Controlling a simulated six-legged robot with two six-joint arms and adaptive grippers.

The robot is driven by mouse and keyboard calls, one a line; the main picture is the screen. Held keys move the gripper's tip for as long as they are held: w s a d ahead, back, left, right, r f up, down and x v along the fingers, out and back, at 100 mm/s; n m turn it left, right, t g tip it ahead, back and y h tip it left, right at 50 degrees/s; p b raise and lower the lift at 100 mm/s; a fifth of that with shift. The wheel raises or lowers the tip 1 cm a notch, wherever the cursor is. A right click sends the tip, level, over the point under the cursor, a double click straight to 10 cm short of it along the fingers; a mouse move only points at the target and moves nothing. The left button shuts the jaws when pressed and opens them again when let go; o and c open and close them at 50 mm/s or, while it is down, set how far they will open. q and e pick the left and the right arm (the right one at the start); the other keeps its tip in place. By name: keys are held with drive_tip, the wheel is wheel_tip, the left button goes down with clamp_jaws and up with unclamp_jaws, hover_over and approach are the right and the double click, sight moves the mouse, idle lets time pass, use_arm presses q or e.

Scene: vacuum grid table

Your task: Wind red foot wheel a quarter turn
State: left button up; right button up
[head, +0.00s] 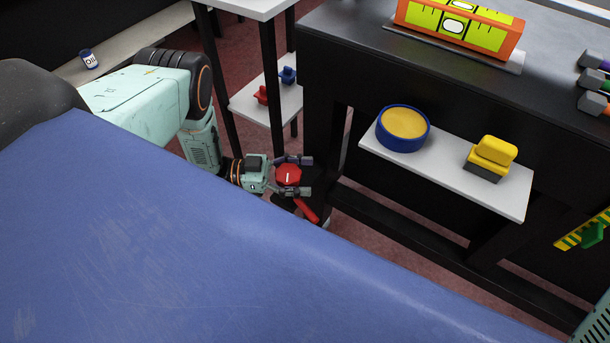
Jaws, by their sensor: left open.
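The red foot wheel (288,175) sits low beside the dark table's left leg, with a small white mark on its hub and a red arm reaching down to the right. My left gripper (299,175) is open, with one finger above the hub and one below it. Whether the fingers touch the wheel cannot be told. The wheel's underside and its mount are mostly hidden. My right gripper is not in view.
The dark table (350,32) carries an orange and yellow level (458,27). A white shelf (440,172) on its front holds a blue round tub (402,129) and a yellow block (491,156). A white stand (250,106) is behind my left gripper. My blue body fills the foreground.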

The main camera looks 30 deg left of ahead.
use_arm(q)
drive_tip(key=shift+w+d, duration=0.15)
drive_tip(key=shift+d, duration=0.1)
drive_tip(key=c, duration=1.1)
drive_tip(key=shift+c, duration=0.3)
